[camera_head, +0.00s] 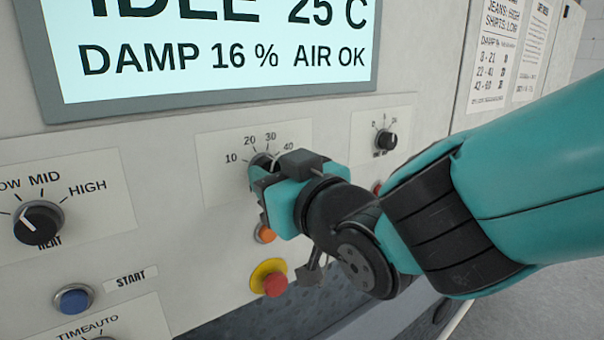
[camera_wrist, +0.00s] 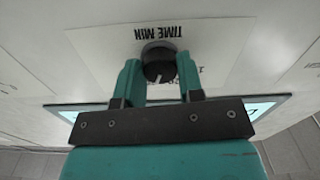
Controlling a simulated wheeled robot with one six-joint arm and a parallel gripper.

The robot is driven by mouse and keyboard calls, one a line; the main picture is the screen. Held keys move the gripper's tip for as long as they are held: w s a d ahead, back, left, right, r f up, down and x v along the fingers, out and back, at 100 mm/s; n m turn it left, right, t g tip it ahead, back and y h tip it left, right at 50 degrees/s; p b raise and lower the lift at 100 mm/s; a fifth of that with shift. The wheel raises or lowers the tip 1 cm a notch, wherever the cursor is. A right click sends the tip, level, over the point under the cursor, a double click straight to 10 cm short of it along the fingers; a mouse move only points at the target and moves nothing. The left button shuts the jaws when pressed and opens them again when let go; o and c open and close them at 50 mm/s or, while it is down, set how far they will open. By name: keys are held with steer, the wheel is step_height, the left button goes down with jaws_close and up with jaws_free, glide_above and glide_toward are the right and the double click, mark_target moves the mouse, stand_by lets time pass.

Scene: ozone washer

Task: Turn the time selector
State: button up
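The time selector is a round black knob (camera_wrist: 159,62) on a white plate marked "TIME MIN", upside down in the wrist view. In the head view its plate (camera_head: 215,144) carries the numbers 10, 20, 30 and 40, and my gripper hides most of the knob. My gripper (camera_wrist: 160,70) has one teal finger on each side of the knob, with no clear gap between fingers and knob. A pale pointer line shows on the knob's face, pointing towards the numbers. My gripper also shows at the dial in the head view (camera_head: 262,172).
The display (camera_head: 220,50) is above. The heat knob (camera_head: 38,222) is at left, over a blue start button (camera_head: 74,299). A small knob (camera_head: 385,139) is to the right. An orange button (camera_head: 265,233) and a red button on yellow (camera_head: 274,282) lie just below my gripper.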

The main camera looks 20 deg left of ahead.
steer(key=shift+c, duration=0.6)
steer(key=shift+f+n+b, duration=0.1)
steer(key=shift+n+b, duration=0.3)
steer(key=shift+b, duration=0.1)
steer(key=shift+n+b, duration=3.2)
steer(key=shift+n, duration=0.3)
steer(key=o, duration=0.9)
steer(key=shift+o, duration=0.2)
